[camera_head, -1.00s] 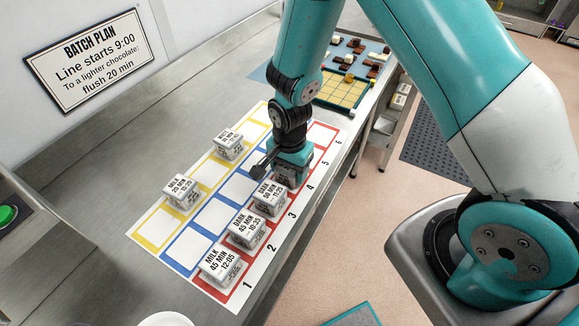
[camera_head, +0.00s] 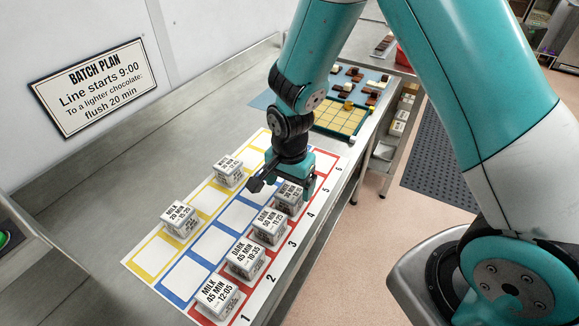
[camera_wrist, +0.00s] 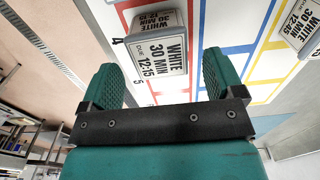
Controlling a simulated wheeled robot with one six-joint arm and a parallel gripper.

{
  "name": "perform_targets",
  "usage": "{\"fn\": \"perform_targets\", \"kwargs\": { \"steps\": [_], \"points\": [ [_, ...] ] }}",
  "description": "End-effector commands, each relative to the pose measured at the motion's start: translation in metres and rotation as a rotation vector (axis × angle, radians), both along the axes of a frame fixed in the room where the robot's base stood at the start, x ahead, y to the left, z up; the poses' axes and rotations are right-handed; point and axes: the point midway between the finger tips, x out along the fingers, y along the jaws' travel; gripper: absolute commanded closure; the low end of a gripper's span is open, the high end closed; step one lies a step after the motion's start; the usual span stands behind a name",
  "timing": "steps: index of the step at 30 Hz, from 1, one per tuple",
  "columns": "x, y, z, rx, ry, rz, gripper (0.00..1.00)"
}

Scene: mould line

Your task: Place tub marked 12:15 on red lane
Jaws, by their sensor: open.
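The white tub marked WHITE 30 MIN 12:15 (camera_wrist: 162,52) stands upright on the red lane, by number 4, in the wrist view. In the head view the tub (camera_head: 288,197) shows partly under my gripper (camera_head: 294,184). My gripper is open, and in the wrist view its teal fingers (camera_wrist: 163,78) are spread wider than the tub, one to each side of it, with the tub beyond them. The red lane (camera_head: 322,163) is the right-hand row of the printed mat. The exact gap between fingers and tub is hard to tell.
Three more tubs stand on the red lane nearer the front, including the neighbouring DARK 30 MIN tub (camera_head: 270,227). The yellow lane holds a MILK 20 MIN tub (camera_head: 180,219) and a WHITE tub (camera_head: 228,172). The blue lane (camera_head: 209,244) looks empty. A chocolate tray (camera_head: 340,118) lies behind.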

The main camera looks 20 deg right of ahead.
Motion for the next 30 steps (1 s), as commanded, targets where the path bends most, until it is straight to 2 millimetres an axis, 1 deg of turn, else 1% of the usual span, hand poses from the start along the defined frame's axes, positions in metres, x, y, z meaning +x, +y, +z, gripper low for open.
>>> {"fn": "perform_targets", "kwargs": {
  "steps": [1, 6, 9, 13, 14, 17, 20, 21, 23, 24, 27, 30],
  "points": [
    [0.001, 0.0, 0.011, 0.002, -0.006, 0.0, 0.13],
    [0.001, 0.0, 0.046, 0.001, -0.005, 0.0, 0.13],
    [0.0, 0.0, 0.061, 0.0, -0.002, 0.0, 0.13],
    [0.0, 0.0, 0.073, 0.003, -0.002, 0.006, 0.13],
    [-0.002, 0.001, 0.077, 0.006, -0.003, 0.017, 0.13],
    [-0.014, 0.007, 0.099, 0.044, -0.013, 0.139, 0.13],
    [-0.042, 0.018, 0.135, 0.114, -0.043, 0.399, 0.13],
    [-0.057, 0.023, 0.151, 0.146, -0.061, 0.53, 0.13],
    [-0.082, 0.029, 0.171, 0.189, -0.095, 0.733, 0.13],
    [-0.099, 0.033, 0.183, 0.212, -0.121, 0.866, 0.13],
    [-0.138, 0.04, 0.206, 0.254, -0.188, 1.164, 0.13],
    [-0.166, 0.044, 0.218, 0.276, -0.243, 1.384, 0.13]
  ]
}}
